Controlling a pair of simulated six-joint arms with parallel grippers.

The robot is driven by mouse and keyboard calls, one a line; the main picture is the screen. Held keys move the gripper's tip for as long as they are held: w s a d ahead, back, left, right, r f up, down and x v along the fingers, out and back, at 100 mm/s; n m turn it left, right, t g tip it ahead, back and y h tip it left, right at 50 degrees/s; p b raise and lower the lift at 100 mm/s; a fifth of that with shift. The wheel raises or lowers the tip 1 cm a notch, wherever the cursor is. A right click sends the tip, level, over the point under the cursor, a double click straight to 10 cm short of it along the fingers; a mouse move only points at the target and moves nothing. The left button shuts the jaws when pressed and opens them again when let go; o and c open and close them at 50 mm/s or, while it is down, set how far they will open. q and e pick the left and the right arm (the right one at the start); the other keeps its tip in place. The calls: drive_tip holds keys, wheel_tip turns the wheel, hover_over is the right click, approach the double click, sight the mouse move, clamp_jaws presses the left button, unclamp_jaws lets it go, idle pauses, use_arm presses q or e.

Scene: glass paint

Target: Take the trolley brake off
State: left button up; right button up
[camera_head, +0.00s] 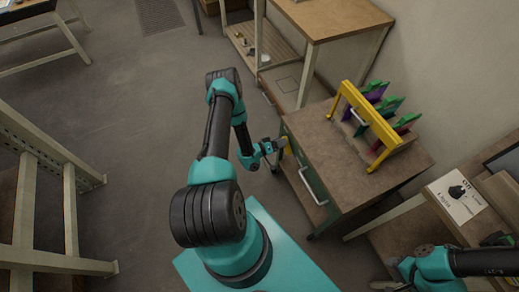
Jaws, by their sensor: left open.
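The trolley (330,135) stands right of centre, with a brown top and a green front carrying a pale bar handle (311,185). My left gripper (279,147) is open at the trolley's left front corner, by a small yellow part (284,142). I cannot tell whether the gripper touches that part, or whether it is the brake. The trolley's wheels are mostly hidden under its body. My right gripper (384,285) is at the bottom right edge, partly cut off, away from the trolley; its jaws are unclear.
A yellow rack (365,120) on the trolley holds several coloured panels (388,105). A wooden workbench (330,17) stands behind. A bench with a printed sheet (455,196) is at right. A metal frame (70,215) stands at left. The floor between the frame and my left arm is clear.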

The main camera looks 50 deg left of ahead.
use_arm(q)
drive_tip(key=v, duration=1.6)
drive_tip(key=w+d+r+m+g, duration=0.3)
drive_tip(key=w+d+g, duration=0.6)
drive_tip(key=w+d, duration=0.15)
drive_tip(key=s+d+r+m+g, duration=0.1)
drive_tip(key=s+d+r+g, duration=0.2)
drive_tip(key=d, duration=0.4)
drive_tip(key=s+d+r+m+g+y, duration=0.1)
drive_tip(key=s+d+r+g, duration=0.3)
drive_tip(key=d+r, duration=0.3)
drive_tip(key=shift+s+d+r, duration=0.15)
drive_tip(key=shift+s+r, duration=0.3)
drive_tip(key=shift+r, duration=0.4)
drive_tip(key=shift+c, duration=0.3)
